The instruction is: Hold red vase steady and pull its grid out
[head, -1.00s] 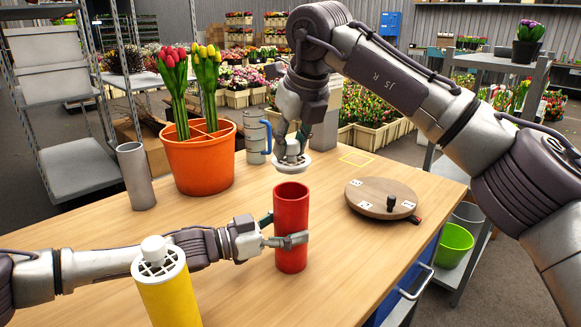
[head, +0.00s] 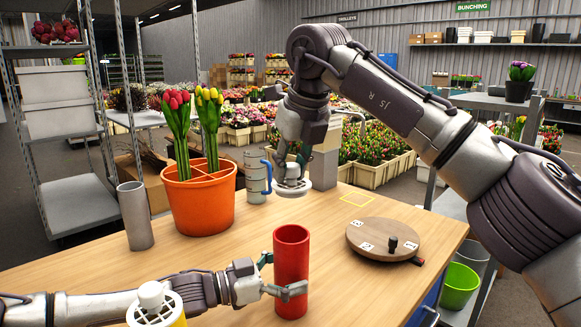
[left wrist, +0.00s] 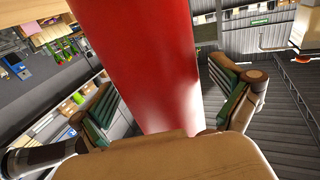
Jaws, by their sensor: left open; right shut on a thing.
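The red vase (head: 291,268) stands upright on the table with its top open. My left gripper (head: 278,277) is open, with a finger on either side of the vase's lower part. In the left wrist view the red vase (left wrist: 140,60) fills the space between the spread fingers; contact is hard to tell. My right gripper (head: 293,176) points down above the vase and is shut on the white round grid (head: 294,188). The grid is clear of the vase, above and slightly behind its rim. The gripper hides the grid's knob.
A yellow vase (head: 180,322) with a white knobbed grid (head: 155,304) stands front left, partly cut off. An orange pot (head: 200,205) of tulips, a grey cylinder (head: 136,217) and a blue-handled jug (head: 256,177) stand behind. A round wooden board (head: 384,239) lies right, near a yellow outlined square (head: 357,199).

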